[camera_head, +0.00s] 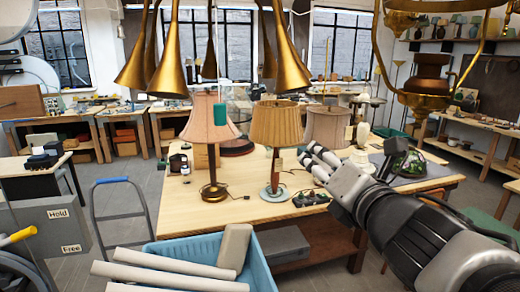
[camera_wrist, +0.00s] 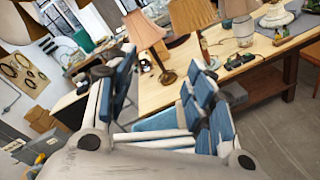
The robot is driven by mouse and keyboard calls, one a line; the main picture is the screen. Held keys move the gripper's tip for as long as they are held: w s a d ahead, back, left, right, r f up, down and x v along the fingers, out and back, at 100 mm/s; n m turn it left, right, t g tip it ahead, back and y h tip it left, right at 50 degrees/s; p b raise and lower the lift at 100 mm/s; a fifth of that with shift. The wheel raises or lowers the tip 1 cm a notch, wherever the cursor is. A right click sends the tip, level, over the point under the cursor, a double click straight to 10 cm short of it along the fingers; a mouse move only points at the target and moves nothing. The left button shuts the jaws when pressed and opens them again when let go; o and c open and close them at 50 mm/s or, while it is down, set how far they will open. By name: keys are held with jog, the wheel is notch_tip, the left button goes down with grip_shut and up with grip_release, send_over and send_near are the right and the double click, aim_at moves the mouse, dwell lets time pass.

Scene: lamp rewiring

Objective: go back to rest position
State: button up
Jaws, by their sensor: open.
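My gripper (camera_head: 314,160) is at the right end of my arm's reach over the wooden table, its pale fingers pointing left. In the wrist view my gripper (camera_wrist: 165,92) shows two spread, blue-padded fingers, with nothing held between them. A pink-shaded lamp (camera_head: 209,120) stands upright on the table's left part, with a green tag on its shade. A tan pleated lamp (camera_head: 275,124) stands in the middle. A third, paler lampshade (camera_head: 327,126) is behind my gripper, its lower part partly hidden.
The wooden table (camera_head: 180,215) has bare space at its left front. A blue bin (camera_head: 265,268) with white tubes stands before it. Brass pendant shades (camera_head: 172,65) and a brass hanging lamp (camera_head: 427,85) hang above. A grey Hold/Free box (camera_head: 45,235) is at left.

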jog(key=s+d+f+m+g+h+b, duration=0.25)
jog(key=s+d+f+m+b, duration=0.2)
jog(key=f+m, duration=0.45)
jog(key=s+d+f+m+g+h+b, duration=0.25)
jog(key=s+f+m, duration=0.25)
jog(key=f+m, duration=0.4)
jog(key=s+a+f+m+g+y+b, duration=0.1)
jog(key=s+a+f+m+g+b, duration=0.1)
jog(key=s+f+m, duration=0.4)
jog(key=s+a+f+m+g+b, duration=0.2)
jog(key=s+f+m+g+b, duration=0.2)
jog(key=s+f, duration=0.6)
notch_tip(320, 180, down, 3)
jog(key=shift+a+f+m+g+y, duration=0.15)
jog(key=shift+m+g+y, duration=0.3)
jog(key=shift+m, duration=0.65)
jog(key=shift+c, duration=0.4)
